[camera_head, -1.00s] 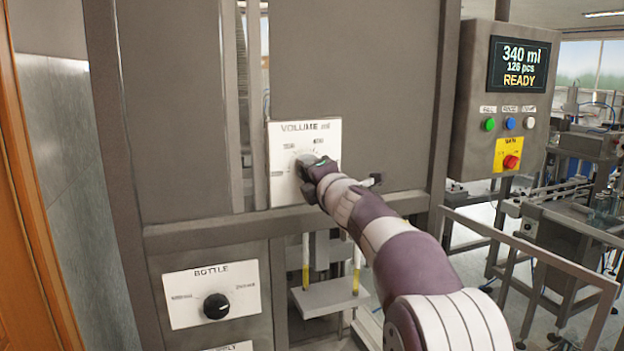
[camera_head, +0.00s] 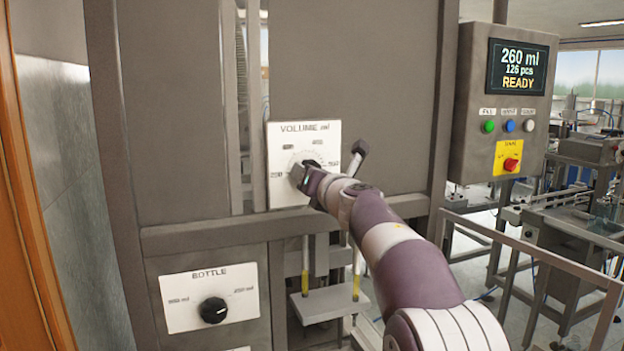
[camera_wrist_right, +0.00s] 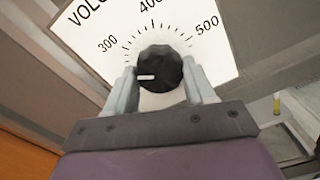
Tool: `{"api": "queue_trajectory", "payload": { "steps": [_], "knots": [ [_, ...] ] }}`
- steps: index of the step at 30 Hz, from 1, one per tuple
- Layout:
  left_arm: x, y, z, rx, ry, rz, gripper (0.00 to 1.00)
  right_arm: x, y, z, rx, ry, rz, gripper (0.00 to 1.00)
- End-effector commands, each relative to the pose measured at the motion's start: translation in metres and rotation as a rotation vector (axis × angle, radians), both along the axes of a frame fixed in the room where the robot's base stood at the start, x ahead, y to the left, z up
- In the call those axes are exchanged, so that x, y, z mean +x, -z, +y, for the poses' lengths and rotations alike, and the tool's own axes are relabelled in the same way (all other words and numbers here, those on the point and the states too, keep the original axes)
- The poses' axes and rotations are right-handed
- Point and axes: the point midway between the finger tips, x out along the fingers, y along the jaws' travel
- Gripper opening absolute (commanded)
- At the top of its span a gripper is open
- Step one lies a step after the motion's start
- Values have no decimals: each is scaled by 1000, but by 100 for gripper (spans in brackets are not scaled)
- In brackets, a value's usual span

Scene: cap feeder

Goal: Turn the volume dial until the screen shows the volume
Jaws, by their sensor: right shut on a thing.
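The volume dial is a black knob with a white pointer mark, seen in the right wrist view (camera_wrist_right: 160,70) on a white plate (camera_head: 290,190) marked VOLUME ml. Its scale reads 300, 400 and 500 in the wrist view. The pointer lies toward the left, below the 300 mark. My right gripper (camera_wrist_right: 162,88) is shut on the dial, one finger on each side. In the head view my right gripper (camera_head: 303,176) covers most of the dial. The screen (camera_head: 518,68) reads 260 ml, 126 pcs, READY. My left gripper is not in view.
A BOTTLE dial (camera_head: 214,310) sits on a lower plate. Green (camera_head: 488,127), blue (camera_head: 509,126) and white buttons and a red switch (camera_head: 510,164) are below the screen. A metal rail (camera_head: 540,250) runs at the right.

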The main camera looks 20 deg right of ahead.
Motion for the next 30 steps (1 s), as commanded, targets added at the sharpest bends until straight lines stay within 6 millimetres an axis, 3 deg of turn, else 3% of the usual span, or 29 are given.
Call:
{"api": "queue_trajectory", "payload": {
  "steps": [1, 23, 24, 25, 30],
  "knots": [
    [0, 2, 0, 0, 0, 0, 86, 2, 7, 0, -15, -1, 11, 24],
    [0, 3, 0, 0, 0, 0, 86, 2, 7, 0, -88, -3, 17, 24],
    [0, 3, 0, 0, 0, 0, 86, 2, 7, 0, -88, -3, 17, 67],
    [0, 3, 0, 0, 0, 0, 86, 2, 7, 0, -88, -2, 16, 77],
    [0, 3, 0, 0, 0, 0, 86, 1, 4, 0, -90, -1, 11, 80]
  ]
}}
